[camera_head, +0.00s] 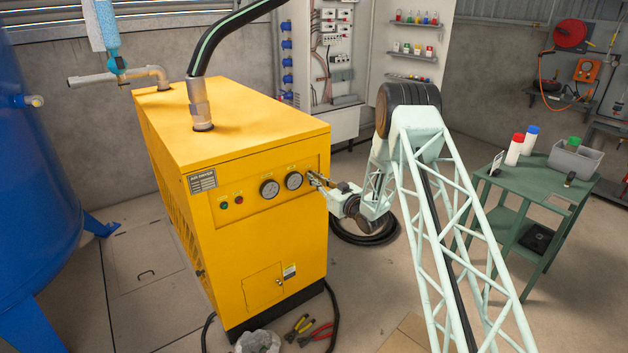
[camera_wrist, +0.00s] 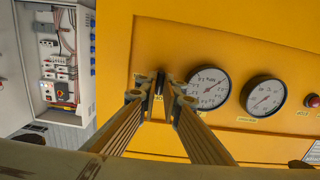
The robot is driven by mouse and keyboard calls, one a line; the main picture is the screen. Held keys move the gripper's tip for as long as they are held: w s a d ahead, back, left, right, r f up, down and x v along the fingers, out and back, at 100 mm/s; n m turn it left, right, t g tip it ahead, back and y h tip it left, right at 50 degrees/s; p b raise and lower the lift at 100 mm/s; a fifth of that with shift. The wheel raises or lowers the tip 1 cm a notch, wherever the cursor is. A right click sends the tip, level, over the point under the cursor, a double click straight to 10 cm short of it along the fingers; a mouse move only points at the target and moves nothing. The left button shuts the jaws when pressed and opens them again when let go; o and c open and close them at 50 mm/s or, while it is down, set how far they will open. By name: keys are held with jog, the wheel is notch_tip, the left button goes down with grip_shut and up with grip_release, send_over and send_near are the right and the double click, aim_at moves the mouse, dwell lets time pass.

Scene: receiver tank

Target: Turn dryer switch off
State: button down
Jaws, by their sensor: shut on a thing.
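The yellow air dryer (camera_head: 225,135) stands in the middle of the head view; its front panel also fills much of the wrist view (camera_wrist: 230,40). My gripper (camera_head: 316,180) is at the upper right of that panel, right of the gauges. In the wrist view my fingertips (camera_wrist: 160,82) are closed together on the dark dryer switch (camera_wrist: 159,85), against the yellow panel. The fingers cover most of the switch, so I cannot tell its position. In the head view the switch is hidden behind my gripper.
Two round gauges (camera_wrist: 209,88) sit beside my fingers. An open electrical cabinet (camera_head: 335,60) stands behind, a green cart (camera_head: 530,185) to the right, a blue tank (camera_head: 35,150) to the left.

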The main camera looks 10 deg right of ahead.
jog(key=c, duration=2.8)
grip_release()
jog(key=shift+v, duration=6)
jog(key=shift+d+r, duration=0.1)
